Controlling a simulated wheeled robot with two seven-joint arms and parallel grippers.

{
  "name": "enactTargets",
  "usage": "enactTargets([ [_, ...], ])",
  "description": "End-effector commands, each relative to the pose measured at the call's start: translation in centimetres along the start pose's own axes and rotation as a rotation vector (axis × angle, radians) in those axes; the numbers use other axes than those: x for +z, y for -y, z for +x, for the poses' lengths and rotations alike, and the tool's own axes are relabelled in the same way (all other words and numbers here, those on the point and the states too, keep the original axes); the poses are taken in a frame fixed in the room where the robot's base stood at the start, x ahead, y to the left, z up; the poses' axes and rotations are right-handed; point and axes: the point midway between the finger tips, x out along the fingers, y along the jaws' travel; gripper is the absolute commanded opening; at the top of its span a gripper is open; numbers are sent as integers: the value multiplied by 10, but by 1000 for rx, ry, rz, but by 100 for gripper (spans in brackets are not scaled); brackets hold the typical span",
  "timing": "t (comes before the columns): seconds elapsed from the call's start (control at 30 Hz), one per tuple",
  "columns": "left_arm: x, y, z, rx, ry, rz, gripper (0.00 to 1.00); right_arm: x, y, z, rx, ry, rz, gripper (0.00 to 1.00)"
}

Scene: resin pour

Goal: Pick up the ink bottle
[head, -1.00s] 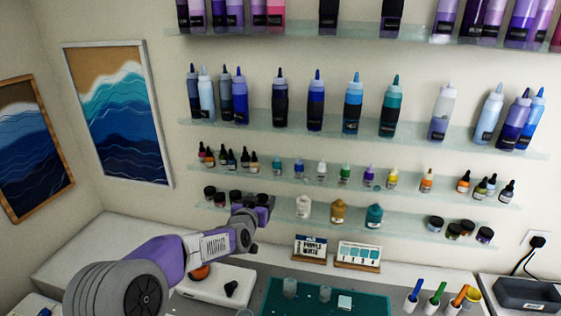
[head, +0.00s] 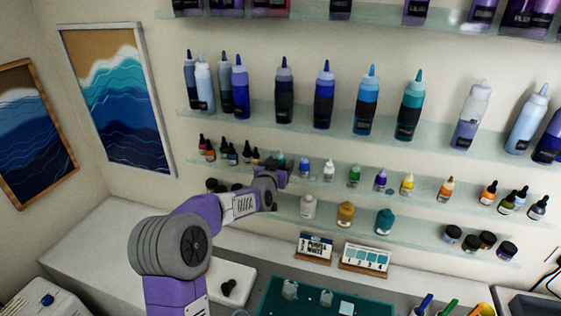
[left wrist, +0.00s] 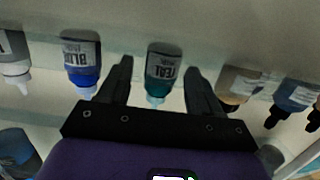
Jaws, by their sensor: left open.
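Small ink bottles stand in a row on the third glass shelf. A teal ink bottle (left wrist: 163,72) with a light tip appears between the fingers of my left gripper (left wrist: 159,75) in the left wrist view, which is upside down. The fingers are open, with a gap on both sides of the bottle. In the head view my left gripper (head: 280,173) is at this shelf and partly covers the teal bottle (head: 281,158). My right gripper is not in view.
Tall squeeze bottles (head: 324,97) stand on the shelf above. White, gold and teal jars (head: 384,222) stand on the shelf below. Two small cards (head: 365,257) and a teal mat (head: 318,307) are on the counter. The space in front of the shelves is mostly clear.

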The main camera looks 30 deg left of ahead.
Motion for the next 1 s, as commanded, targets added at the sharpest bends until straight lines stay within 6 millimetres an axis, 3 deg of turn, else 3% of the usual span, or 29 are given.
enactTargets([
  [0.1,1,0,9,0,2,0,64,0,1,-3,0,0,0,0],
  [0.37,1,0,10,0,1,0,64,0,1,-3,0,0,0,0],
  [0.7,1,0,10,0,1,0,12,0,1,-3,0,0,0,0],
  [1.0,0,0,9,0,0,0,9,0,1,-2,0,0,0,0],
])
